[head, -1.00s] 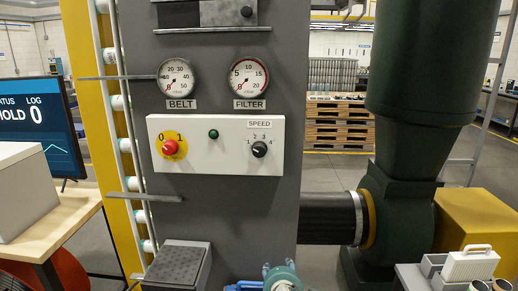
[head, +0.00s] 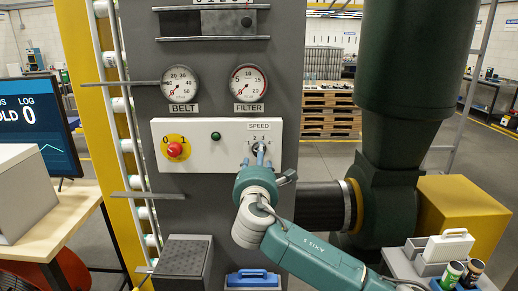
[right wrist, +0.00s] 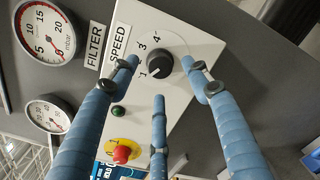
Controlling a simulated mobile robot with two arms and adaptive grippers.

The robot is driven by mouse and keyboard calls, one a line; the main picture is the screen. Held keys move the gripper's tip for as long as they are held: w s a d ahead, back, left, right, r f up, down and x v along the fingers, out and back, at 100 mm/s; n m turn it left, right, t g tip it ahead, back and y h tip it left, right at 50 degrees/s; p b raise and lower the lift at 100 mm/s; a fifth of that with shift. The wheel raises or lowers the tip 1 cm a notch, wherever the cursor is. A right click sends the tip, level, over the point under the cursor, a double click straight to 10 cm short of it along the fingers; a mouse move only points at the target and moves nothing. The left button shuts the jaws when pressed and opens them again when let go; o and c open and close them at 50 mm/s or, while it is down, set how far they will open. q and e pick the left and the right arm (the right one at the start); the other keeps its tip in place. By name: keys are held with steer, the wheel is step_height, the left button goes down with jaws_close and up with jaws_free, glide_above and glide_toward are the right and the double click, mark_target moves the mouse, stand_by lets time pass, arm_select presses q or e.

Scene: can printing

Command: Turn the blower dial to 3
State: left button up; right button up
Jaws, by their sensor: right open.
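The black speed dial (right wrist: 160,63) sits on a white control panel (head: 205,158) under the SPEED label. In the right wrist view the numbers 1, 3 and 4 show beside it; 2 is hidden by a finger. Its pale pointer mark seems to face near 1. My right gripper (head: 260,155) is open in front of the dial, and its blue fingers (right wrist: 163,85) spread around the dial without visibly closing on it. In the head view the fingers partly cover the dial. My left gripper is not in view.
A red knob (head: 175,150) on a yellow disc and a green button (head: 215,136) are left of the dial. Two gauges, BELT (head: 180,83) and FILTER (head: 249,84), are above. A black duct (head: 323,207) and green blower (head: 398,190) stand to the right.

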steer(key=w+p, duration=0.1)
steer(key=w, duration=0.3)
